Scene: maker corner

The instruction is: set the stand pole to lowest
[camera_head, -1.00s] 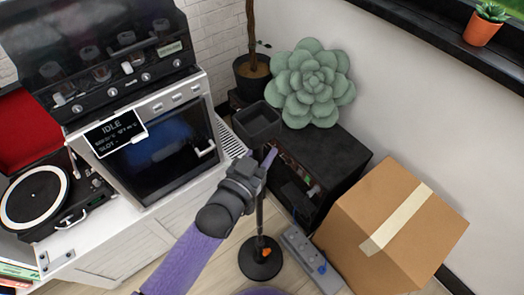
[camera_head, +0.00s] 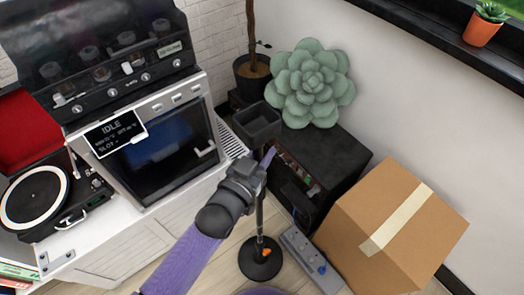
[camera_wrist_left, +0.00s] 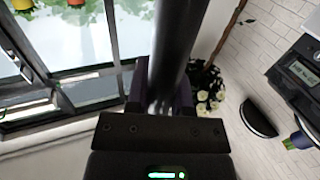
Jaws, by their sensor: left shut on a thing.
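The stand has a round black base (camera_head: 260,259) on the floor, a thin dark upright pole (camera_head: 260,213) and a small black open tray (camera_head: 257,123) on top. An orange part (camera_head: 264,253) shows low on the stand near the base. My left gripper (camera_head: 266,163) is at the upper pole, just below the tray. In the left wrist view the pole (camera_wrist_left: 176,45) runs between the two fingers (camera_wrist_left: 161,92), which are shut on it. The gripper hides part of the pole in the head view. My right gripper is out of view.
A black cabinet (camera_head: 338,155) with a green succulent cushion (camera_head: 311,83) stands behind the stand. A cardboard box (camera_head: 370,240) and a grey power strip (camera_head: 300,250) are to the right. The white oven (camera_head: 165,150) and turntable (camera_head: 40,205) are to the left.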

